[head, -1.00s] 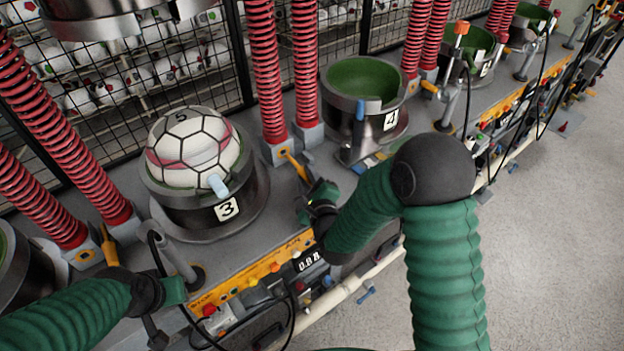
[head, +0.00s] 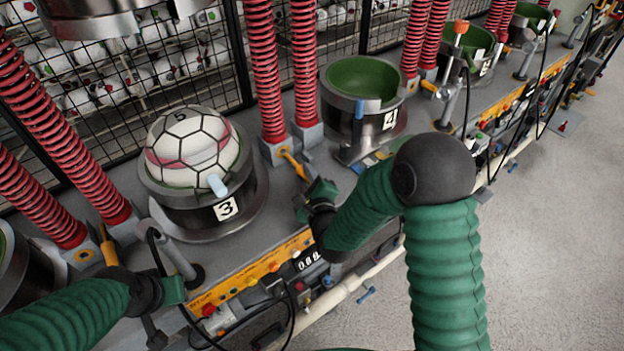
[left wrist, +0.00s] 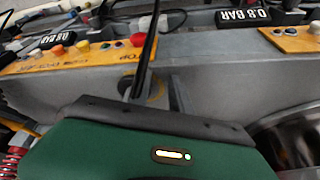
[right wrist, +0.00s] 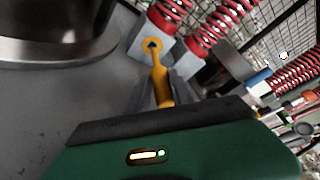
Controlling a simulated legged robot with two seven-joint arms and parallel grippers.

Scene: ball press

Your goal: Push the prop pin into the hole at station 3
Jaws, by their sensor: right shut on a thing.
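The yellow prop pin (head: 292,163) is held in my right gripper (head: 307,187), which is shut on its lower end. In the right wrist view the pin (right wrist: 161,84) stands between the right fingers. Its far end meets the edge of the yellow-ringed hole (right wrist: 153,46) in the grey spring block. I cannot tell whether the tip is inside the hole. The block (head: 278,150) stands right of station 3's pot (head: 205,213). A white and pink ball (head: 192,150) sits in that pot. In the left wrist view my left gripper (left wrist: 157,95) looks open, beside the front panel.
Station 4's pot (head: 362,115) stands to the right. A similar yellow pin (head: 107,240) stands at the left. The yellow button panel (head: 250,275) and black cables line the front edge. The floor (head: 550,240) is clear at right.

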